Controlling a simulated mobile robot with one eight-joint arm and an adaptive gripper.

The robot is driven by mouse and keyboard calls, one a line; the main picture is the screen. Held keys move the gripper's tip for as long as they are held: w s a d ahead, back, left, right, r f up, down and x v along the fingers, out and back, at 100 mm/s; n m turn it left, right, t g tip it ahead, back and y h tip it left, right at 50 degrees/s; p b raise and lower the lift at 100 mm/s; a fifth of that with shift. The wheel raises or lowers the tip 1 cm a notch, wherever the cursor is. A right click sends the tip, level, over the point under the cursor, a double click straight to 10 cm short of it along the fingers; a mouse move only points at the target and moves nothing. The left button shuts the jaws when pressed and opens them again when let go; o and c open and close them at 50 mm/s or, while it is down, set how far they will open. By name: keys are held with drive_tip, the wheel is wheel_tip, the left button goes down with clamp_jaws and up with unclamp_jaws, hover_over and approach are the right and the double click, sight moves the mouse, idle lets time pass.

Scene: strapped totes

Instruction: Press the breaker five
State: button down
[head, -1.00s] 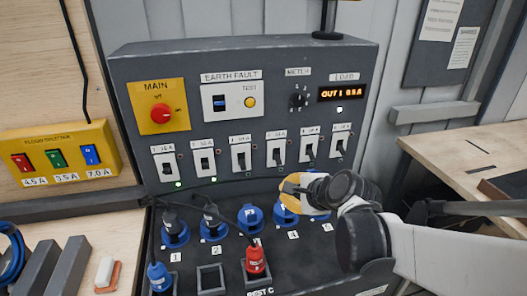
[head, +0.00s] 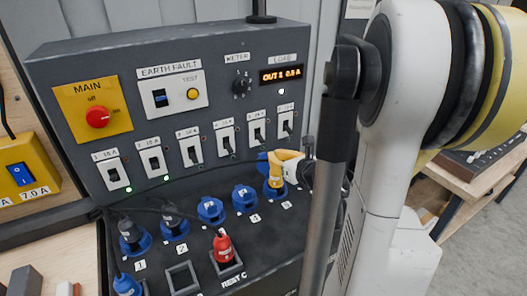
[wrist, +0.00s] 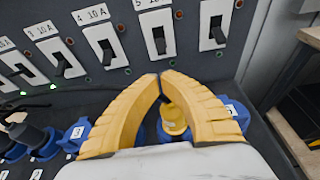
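Breaker five (head: 257,132) is a black lever on a white plate, second from the right in the row on the grey panel; it also shows in the wrist view (wrist: 157,38), labelled 5. My gripper (head: 277,157) is low in front of the panel, just below breakers five and six and over the blue sockets. In the wrist view its yellow fingers (wrist: 160,77) meet at the tips, below breaker five and apart from its lever. A yellow round part (wrist: 173,118) shows between the fingers; I cannot tell what it is.
Breaker four (wrist: 105,46) and breaker six (wrist: 216,30) flank breaker five closely. Blue sockets (head: 244,199) and a red plug (head: 223,248) stand out below. A main switch (head: 97,117) and a load display (head: 282,75) are above. Green lamps glow by the two leftmost breakers.

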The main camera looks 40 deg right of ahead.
sight(260, 139)
drive_tip(key=b+x, duration=0.2)
drive_tip(key=x, duration=0.7)
drive_tip(key=shift+w+d, duration=0.1)
drive_tip(key=shift+w, duration=0.25)
drive_tip(key=shift+d, duration=0.1)
